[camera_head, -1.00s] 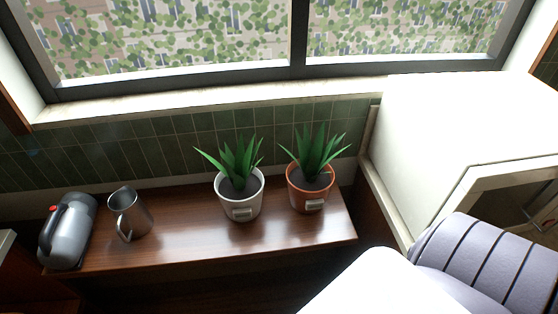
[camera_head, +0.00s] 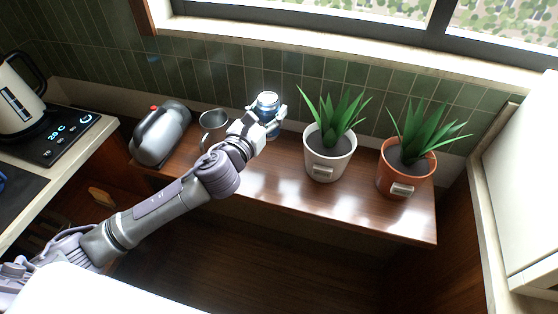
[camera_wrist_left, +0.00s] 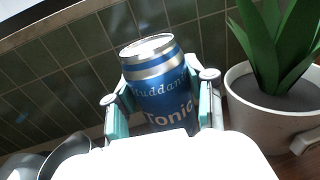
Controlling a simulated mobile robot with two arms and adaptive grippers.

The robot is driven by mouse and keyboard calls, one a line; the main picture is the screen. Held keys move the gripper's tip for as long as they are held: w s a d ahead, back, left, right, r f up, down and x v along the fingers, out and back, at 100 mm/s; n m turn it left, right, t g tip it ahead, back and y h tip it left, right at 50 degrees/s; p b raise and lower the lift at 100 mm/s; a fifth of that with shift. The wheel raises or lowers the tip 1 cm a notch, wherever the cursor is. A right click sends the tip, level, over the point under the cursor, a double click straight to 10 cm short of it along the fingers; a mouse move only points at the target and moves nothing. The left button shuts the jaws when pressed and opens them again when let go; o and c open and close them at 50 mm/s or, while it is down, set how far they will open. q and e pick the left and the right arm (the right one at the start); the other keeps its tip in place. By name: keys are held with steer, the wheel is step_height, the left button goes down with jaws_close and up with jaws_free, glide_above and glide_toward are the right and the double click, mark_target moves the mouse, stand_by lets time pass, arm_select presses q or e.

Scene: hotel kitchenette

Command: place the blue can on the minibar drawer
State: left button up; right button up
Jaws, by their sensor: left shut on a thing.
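The blue can (camera_head: 267,102) is upright in my left gripper (camera_head: 265,119), at the back of the brown wooden top (camera_head: 285,180), between a metal pitcher and a white plant pot. In the left wrist view the can (camera_wrist_left: 163,85) has silver bands and the word "Tonic", with the gripper's two fingers (camera_wrist_left: 163,106) on either side of it. The can's base is hidden, so I cannot tell whether it touches the wood. I cannot clearly pick out a minibar drawer; the wooden top may be part of it. My right gripper is not in view.
The metal pitcher (camera_head: 211,122) and a grey jug (camera_head: 160,137) stand left of the can. The white pot (camera_head: 328,163) and an orange pot (camera_head: 402,180) stand right. A tiled wall (camera_head: 215,75) is behind. A kettle (camera_head: 20,98) is far left.

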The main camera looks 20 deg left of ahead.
arm_select(q)
step_height(320, 180, down, 5)
steer(key=shift+r+b, duration=0.1)
steer(key=shift+b, duration=0.35)
steer(key=shift+f+b, duration=0.65)
steer(key=shift+f, duration=1.65)
steer(key=shift+f, duration=0.1)
steer(key=o, duration=1.4)
